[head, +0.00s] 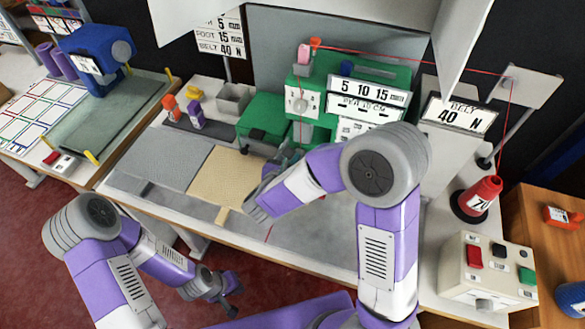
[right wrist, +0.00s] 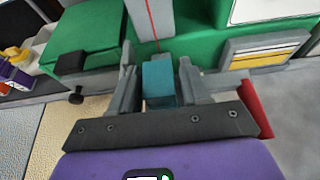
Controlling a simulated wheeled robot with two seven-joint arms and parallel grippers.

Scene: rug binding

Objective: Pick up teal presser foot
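The teal presser foot (right wrist: 158,80) is a small teal block in the right wrist view, below the green sewing machine's grey post. My right gripper (right wrist: 157,75) has one finger on each side of it, with narrow gaps showing, so the fingers are open around it. In the head view my right gripper (head: 284,158) is at the front of the green sewing machine (head: 320,98), and the foot is mostly hidden there. My left gripper (head: 230,296) hangs low in front of the table, empty, its fingers apart.
Grey and tan rug pieces (head: 228,175) lie on the table left of my right gripper. A red thread runs overhead to a red cone (head: 478,197) at the right. A button box (head: 487,270) stands at the front right. Orange and purple pieces (head: 196,116) stand at the back left.

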